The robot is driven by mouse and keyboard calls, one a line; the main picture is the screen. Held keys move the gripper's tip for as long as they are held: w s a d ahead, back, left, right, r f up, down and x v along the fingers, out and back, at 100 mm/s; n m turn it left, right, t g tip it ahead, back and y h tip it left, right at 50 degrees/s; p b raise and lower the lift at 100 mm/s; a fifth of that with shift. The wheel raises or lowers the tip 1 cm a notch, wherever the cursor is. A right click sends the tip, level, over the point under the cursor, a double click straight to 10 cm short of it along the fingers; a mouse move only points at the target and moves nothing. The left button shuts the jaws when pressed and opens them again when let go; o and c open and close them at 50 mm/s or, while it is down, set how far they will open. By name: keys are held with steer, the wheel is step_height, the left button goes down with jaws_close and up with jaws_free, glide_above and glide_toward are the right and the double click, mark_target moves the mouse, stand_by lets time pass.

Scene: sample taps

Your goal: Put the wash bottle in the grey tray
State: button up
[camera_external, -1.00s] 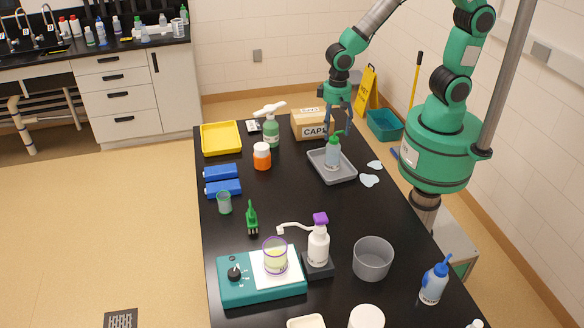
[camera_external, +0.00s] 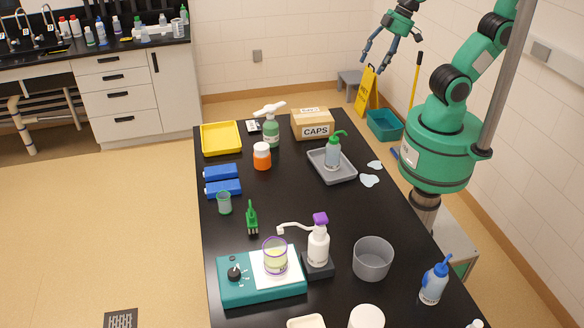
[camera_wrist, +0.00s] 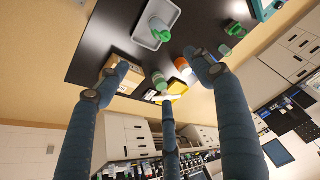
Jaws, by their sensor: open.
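A clear wash bottle with a green cap and bent spout (camera_external: 333,153) stands upright in the grey tray (camera_external: 347,179), on the right side of the black table. In the wrist view the bottle (camera_wrist: 160,31) and the grey tray (camera_wrist: 139,40) show near the top. My gripper (camera_external: 379,54) is open and empty, raised high beyond the table's far right, well apart from the bottle. Its spread fingers fill much of the wrist view (camera_wrist: 160,75). Another bottle, with a blue cap and spout (camera_external: 435,280), stands at the table's near right.
A cardboard CAPS box (camera_external: 312,124) stands behind the tray. A green pump bottle (camera_external: 271,130), an orange jar (camera_external: 262,156) and a yellow tray (camera_external: 220,151) are farther left. Pale puddle-like patches (camera_external: 369,180) lie right of the grey tray. A grey bowl (camera_external: 373,258) stands nearer.

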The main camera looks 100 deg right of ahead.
steer(key=shift+n+t, duration=0.4)
steer(key=shift+n, duration=0.5)
steer(key=s+r, duration=0.1)
steer(key=s, duration=0.1)
steer(key=s+r, duration=0.1)
steer(key=s, duration=0.1)
steer(key=shift+r, duration=0.15)
steer(key=shift+f+b, duration=0.55)
steer(key=shift+b, duration=0.05)
